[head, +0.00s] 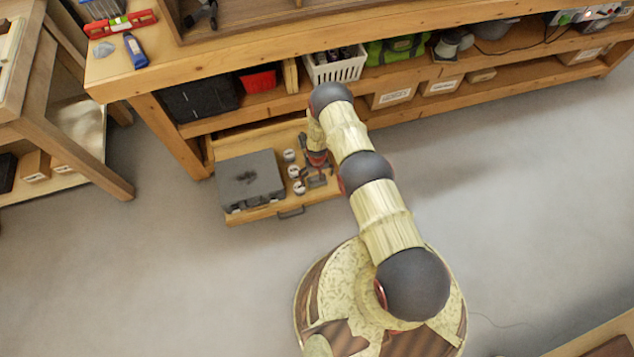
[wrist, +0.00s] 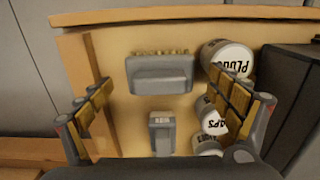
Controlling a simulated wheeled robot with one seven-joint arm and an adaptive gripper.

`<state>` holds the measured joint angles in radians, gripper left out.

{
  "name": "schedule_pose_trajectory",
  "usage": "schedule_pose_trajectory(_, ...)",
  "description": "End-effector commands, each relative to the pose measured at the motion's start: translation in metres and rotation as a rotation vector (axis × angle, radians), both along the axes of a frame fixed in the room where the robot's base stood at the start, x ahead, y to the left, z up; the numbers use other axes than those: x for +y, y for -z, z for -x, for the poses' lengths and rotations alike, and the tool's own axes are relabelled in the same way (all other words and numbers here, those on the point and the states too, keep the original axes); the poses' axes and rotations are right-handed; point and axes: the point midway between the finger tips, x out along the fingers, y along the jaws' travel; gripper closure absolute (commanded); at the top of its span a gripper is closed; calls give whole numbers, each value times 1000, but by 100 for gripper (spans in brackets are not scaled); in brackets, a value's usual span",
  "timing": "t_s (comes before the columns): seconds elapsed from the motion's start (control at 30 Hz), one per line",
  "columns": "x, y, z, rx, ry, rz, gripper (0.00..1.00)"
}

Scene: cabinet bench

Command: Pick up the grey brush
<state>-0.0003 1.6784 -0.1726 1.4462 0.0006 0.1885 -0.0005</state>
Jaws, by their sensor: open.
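The grey brush (wrist: 160,76) lies on the wooden bottom of an open drawer, its tan bristles toward the top of the wrist view. In the head view a small grey shape near the drawer front (head: 318,182) looks like the brush, partly hidden by my gripper. My gripper (wrist: 168,98) points down into the drawer with its fingers spread wide and nothing between them touching. In the wrist view the brush is between and slightly beyond the fingertips. My gripper also shows over the drawer in the head view (head: 318,160).
A small grey labelled block (wrist: 161,133) lies below the brush in the wrist view. Several white-lidded jars (wrist: 229,58) stand beside the right finger. A grey case (head: 250,180) fills the drawer's left side. The drawer wall (wrist: 97,70) is near the left finger; the bench top (head: 240,60) is behind.

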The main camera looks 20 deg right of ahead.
Motion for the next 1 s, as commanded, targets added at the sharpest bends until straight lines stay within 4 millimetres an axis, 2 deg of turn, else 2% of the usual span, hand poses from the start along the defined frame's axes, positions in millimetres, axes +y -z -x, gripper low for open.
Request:
schedule_pose_trajectory(0.13, 0, -1, 0, 0, 0, 0, 10)
schedule_pose_trajectory(1.0, 0, 1, 3, 4, 0, 0, 60)
